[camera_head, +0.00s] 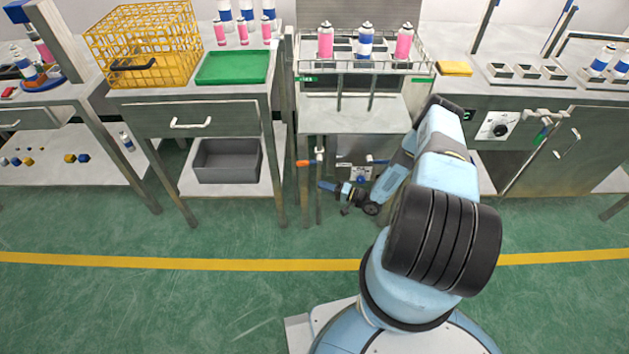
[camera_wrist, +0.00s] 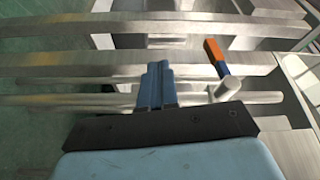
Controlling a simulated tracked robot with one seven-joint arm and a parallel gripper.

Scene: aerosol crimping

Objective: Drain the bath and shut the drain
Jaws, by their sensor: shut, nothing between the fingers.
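The bath (camera_head: 350,118) is a steel tank unit in the middle of the row, with pink and blue-white cans standing in its wire rack. Its water is not clearly visible. Below it, a drain lever with an orange tip (camera_head: 303,163) sticks out left from a vertical pipe (camera_head: 319,195). In the wrist view the orange-tipped lever (camera_wrist: 212,50) rises up-left from a grey round fitting (camera_wrist: 228,88). My gripper (camera_head: 323,186) is low under the bath, near the pipe and below the lever. Its blue fingers (camera_wrist: 157,85) are shut and empty, left of the lever and apart from it.
A blue-handled fitting (camera_head: 375,161) and a small panel (camera_head: 358,173) are under the bath, close to my arm. A grey bin (camera_head: 227,161) sits on the left table's lower shelf. Steel table legs flank the space.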

